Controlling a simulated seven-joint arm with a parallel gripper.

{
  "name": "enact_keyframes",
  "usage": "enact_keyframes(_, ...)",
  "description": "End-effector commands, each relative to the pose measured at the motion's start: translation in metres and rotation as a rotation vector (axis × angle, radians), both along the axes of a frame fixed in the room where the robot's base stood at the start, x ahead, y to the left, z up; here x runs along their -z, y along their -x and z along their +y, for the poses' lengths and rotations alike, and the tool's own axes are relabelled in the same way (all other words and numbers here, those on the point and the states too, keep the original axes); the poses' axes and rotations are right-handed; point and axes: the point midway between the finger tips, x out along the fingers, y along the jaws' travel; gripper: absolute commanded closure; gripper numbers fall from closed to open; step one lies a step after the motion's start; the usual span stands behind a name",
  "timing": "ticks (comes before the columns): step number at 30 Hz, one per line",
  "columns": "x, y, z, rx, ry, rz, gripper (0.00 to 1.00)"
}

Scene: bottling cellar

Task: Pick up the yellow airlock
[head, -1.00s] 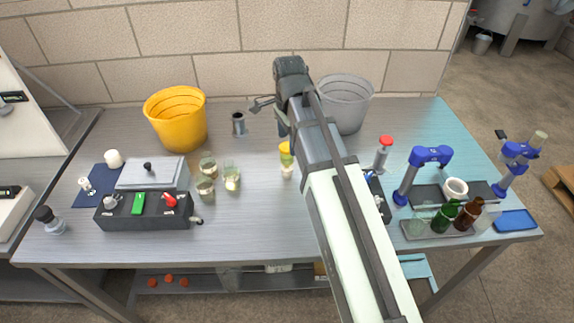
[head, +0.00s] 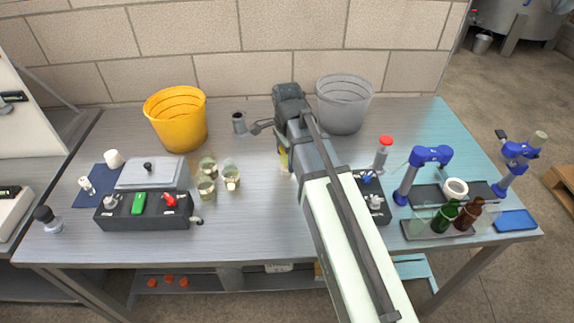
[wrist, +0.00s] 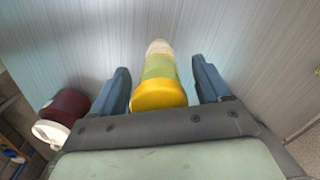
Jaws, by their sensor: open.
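The yellow airlock (wrist: 158,95) has a yellow cap, a yellow-green middle and a pale tip. In the wrist view it lies between the two blue-grey fingers of my gripper (wrist: 166,88), with a gap visible on each side. My gripper is open. In the head view only a sliver of the airlock (head: 284,161) shows beside my arm. My gripper's fingers are mostly hidden there behind my arm.
A dark red item with a white end (wrist: 62,112) is left of my gripper in the wrist view. Several glasses (head: 207,188) stand left. A yellow bucket (head: 176,122) and a grey bucket (head: 343,112) stand at the back. A box with blue and white knobs (head: 372,196) is right of my arm.

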Motion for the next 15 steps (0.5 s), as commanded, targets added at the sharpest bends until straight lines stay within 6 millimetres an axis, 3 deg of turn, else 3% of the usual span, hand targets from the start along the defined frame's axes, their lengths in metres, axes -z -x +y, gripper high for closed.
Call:
enact_keyframes(5, -0.0004, -0.0001, 0.0000, 0.000, 0.000, 0.000, 0.25)
enact_keyframes(15, -0.0006, -0.0001, 0.0000, 0.000, 0.000, 0.000, 0.58)
